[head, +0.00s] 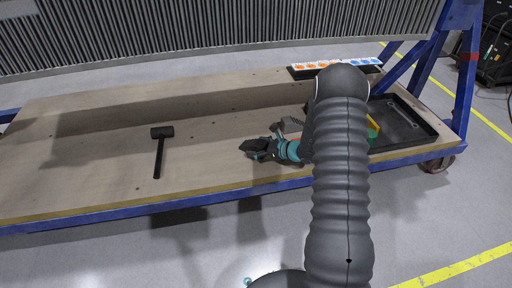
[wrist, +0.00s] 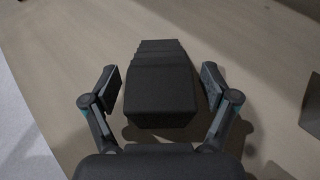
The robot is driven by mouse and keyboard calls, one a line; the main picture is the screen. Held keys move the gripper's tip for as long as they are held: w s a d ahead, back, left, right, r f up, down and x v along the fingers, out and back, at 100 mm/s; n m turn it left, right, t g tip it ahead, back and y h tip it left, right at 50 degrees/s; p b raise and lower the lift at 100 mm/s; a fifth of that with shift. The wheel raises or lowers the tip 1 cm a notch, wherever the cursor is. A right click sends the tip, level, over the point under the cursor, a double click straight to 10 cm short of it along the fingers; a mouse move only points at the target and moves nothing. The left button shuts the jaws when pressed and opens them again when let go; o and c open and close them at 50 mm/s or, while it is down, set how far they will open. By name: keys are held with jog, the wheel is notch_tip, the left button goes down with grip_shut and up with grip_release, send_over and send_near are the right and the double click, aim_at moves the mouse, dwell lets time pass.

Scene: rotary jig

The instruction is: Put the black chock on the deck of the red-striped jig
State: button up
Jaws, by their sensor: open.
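The black chock (wrist: 160,85) is a dark block with a ridged far part, resting on the wooden table top in the wrist view. My gripper (wrist: 160,82) is open, with one finger on each side of the chock and a gap showing at each side. In the head view my gripper (head: 262,148) is low over the table near its front edge, and the dark shape at its tip is too small to separate from the chock. I cannot make out a red-striped jig; my arm hides part of the table.
A black mallet (head: 161,150) lies left of my gripper. A grey ridged thing (head: 292,124) stands close behind it. A dark tray (head: 425,128) is at the right, with yellow and green parts (head: 373,128) beside my arm. A white strip (head: 310,67) with coloured marks is at the back.

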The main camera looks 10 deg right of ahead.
jog(key=v, duration=1.1)
jog(key=shift+r+p, duration=0.1)
jog(key=shift+p, duration=0.25)
jog(key=shift+s+d+r, duration=0.1)
jog(key=shift+s+r, duration=0.05)
jog(key=s+a+r+n+g+h, duration=0.1)
jog(key=s+a+r+n+g, duration=0.2)
jog(key=s+a+r+n, duration=0.4)
jog(key=s+a+r+n+g, duration=0.4)
jog(key=s+a+r+n, duration=0.25)
jog(key=r, duration=0.35)
jog(key=s+d+r+n+t+h, duration=0.1)
jog(key=s+r+n+h, duration=0.3)
jog(key=s, duration=0.5)
jog(key=s+d+r+n+t+h, duration=0.2)
jog(key=s+d+r+n+h, duration=0.1)
jog(key=s+n, duration=0.6)
jog(key=shift+s+d+r+h, duration=0.25)
jog(key=shift+s+r+h, duration=0.5)
jog(key=shift+r, duration=0.4)
jog(key=shift+w+n, duration=0.1)
jog(key=shift+n, duration=0.15)
